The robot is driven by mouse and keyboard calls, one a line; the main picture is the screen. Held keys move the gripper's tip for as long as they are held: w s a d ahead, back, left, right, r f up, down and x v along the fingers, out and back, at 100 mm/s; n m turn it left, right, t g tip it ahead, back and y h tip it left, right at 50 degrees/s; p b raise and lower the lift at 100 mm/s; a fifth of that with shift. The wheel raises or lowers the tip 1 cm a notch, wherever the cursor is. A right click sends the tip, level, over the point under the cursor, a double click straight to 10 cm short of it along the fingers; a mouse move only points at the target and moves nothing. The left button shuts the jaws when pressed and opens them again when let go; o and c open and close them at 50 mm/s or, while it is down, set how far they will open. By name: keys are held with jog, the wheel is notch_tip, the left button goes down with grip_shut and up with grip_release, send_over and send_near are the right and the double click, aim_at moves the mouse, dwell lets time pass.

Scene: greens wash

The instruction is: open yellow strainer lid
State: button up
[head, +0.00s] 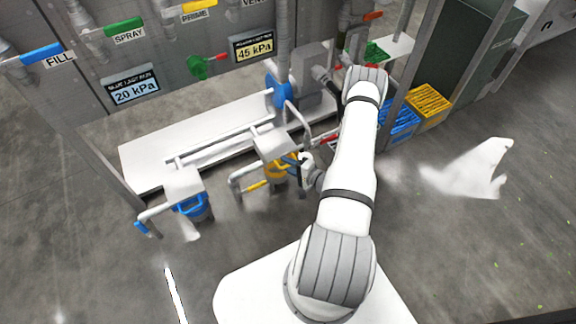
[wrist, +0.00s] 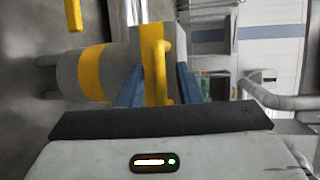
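The yellow strainer (head: 275,172) stands low by the white plinth in the head view, just left of my gripper (head: 301,161). In the wrist view its grey body with a yellow band (wrist: 92,73) lies to the left, with the yellow lid (wrist: 150,75) and its yellow bar handle (wrist: 163,62) near the middle. My gripper's two blue fingers (wrist: 160,88) stand apart on either side of the lid and handle. The gripper looks open; whether a finger touches is unclear. The lid looks seated against the body. My arm hides part of this area in the head view.
A blue strainer (head: 196,207) stands to the left. White pipes (head: 225,150) run along the white plinth (head: 140,165). A blue crate (head: 399,122) and a yellow crate (head: 428,104) stand at the right. The floor right of my arm is open, with pale wet-looking patches (head: 470,172).

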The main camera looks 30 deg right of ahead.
jog(key=shift+c, duration=0.3)
grip_shut()
